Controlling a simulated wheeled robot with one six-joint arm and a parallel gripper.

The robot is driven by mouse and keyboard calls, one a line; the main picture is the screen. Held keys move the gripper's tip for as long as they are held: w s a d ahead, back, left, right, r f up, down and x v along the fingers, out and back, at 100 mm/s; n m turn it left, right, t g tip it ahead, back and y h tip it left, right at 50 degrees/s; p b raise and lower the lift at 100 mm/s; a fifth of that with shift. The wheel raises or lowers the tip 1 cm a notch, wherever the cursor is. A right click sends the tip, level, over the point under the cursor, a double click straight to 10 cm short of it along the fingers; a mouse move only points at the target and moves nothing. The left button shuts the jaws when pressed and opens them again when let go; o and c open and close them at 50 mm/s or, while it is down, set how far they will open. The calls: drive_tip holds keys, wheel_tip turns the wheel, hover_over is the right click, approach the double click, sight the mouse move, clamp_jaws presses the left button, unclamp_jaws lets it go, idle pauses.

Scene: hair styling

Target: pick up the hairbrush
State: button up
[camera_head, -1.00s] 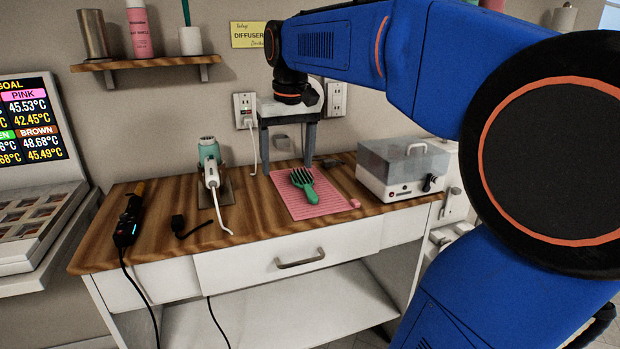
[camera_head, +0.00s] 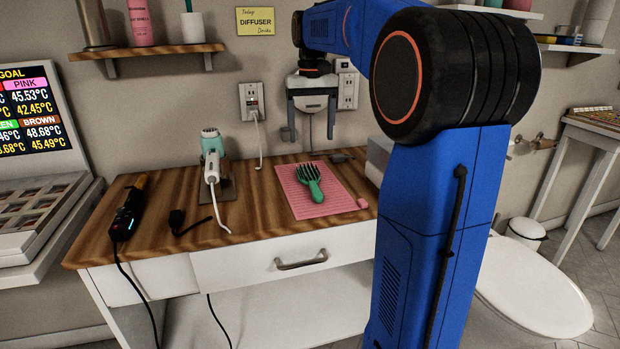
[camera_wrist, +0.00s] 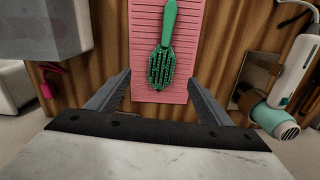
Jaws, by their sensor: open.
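The green hairbrush (camera_head: 311,182) lies on a pink ribbed mat (camera_head: 328,203) on the wooden table top, its bristled head toward the wall and its handle toward the table's front. My gripper (camera_head: 311,139) is open and empty, above and behind the mat near the wall. In the wrist view, the brush (camera_wrist: 162,66) lies beyond my open fingers (camera_wrist: 160,90), its head close to the gap between them and its handle pointing away. The gripper is apart from the brush.
A teal and white hair dryer (camera_head: 212,170) rests on a stand left of the mat. A black tool (camera_head: 128,215) with a cord lies farther left. A grey box (camera_head: 379,158) is partly hidden behind my arm. The mat is otherwise mostly clear.

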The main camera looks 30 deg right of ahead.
hover_over(309, 173)
drive_tip(key=f, duration=0.6)
drive_tip(key=shift+d+f, duration=0.35)
drive_tip(key=shift+a+f, duration=0.15)
drive_tip(key=shift+f, duration=1.2)
drive_tip(key=shift+a+f, duration=0.15)
drive_tip(key=shift+f, duration=1.15)
drive_tip(key=c, duration=1.1)
